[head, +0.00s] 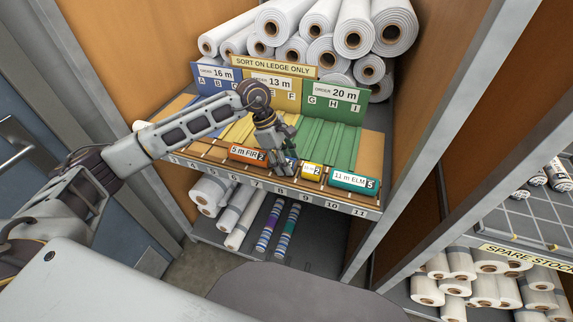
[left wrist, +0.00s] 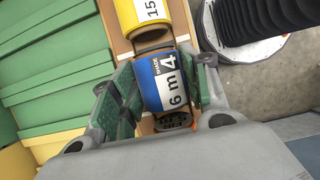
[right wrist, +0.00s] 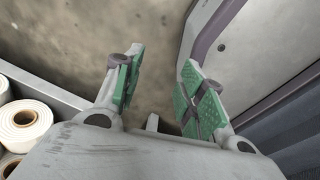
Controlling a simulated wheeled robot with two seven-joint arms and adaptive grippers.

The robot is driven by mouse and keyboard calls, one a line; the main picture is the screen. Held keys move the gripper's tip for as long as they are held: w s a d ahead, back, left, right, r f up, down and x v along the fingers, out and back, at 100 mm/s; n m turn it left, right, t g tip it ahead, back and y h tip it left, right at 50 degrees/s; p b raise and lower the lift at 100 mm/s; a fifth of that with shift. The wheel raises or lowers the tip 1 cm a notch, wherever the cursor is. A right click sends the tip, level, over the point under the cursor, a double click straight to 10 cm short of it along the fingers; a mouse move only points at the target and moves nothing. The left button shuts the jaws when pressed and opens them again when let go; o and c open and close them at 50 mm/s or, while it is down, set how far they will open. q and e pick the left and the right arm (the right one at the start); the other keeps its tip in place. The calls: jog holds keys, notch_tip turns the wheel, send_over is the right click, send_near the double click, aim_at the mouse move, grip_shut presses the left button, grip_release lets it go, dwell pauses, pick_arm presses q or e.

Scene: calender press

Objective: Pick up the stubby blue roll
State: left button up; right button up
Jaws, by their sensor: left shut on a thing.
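The stubby blue roll (left wrist: 148,84) has a white label reading "6 m" and "4". In the left wrist view it sits between the two green-padded fingers of my left gripper (left wrist: 160,92), which is shut on it. In the head view my left gripper (head: 290,164) reaches down to the front ledge (head: 208,163) and hides most of the roll. I cannot tell whether the roll is clear of the ledge. My right gripper (right wrist: 158,88) is open and empty, away from the shelf over a bare floor.
On the ledge an orange 5 m FIR roll (head: 247,154) lies left of my left gripper. A small yellow roll (head: 312,171) and a teal 11 m ELM roll (head: 353,180) lie right. Blue, yellow and green order boards (head: 335,101) stand behind. White rolls (head: 352,35) are stacked above.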

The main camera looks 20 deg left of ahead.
aim_at(292, 160)
pick_arm(q)
jog(key=shift+r, duration=0.75)
notch_tip(292, 160, up, 3)
jog(key=shift+r+b, duration=0.15)
jog(key=shift+b, duration=0.15)
notch_tip(292, 160, up, 4)
jog(key=shift+r, duration=0.55)
pick_arm(e)
jog(key=shift+w+f, duration=0.4)
jog(key=shift+f, duration=0.1)
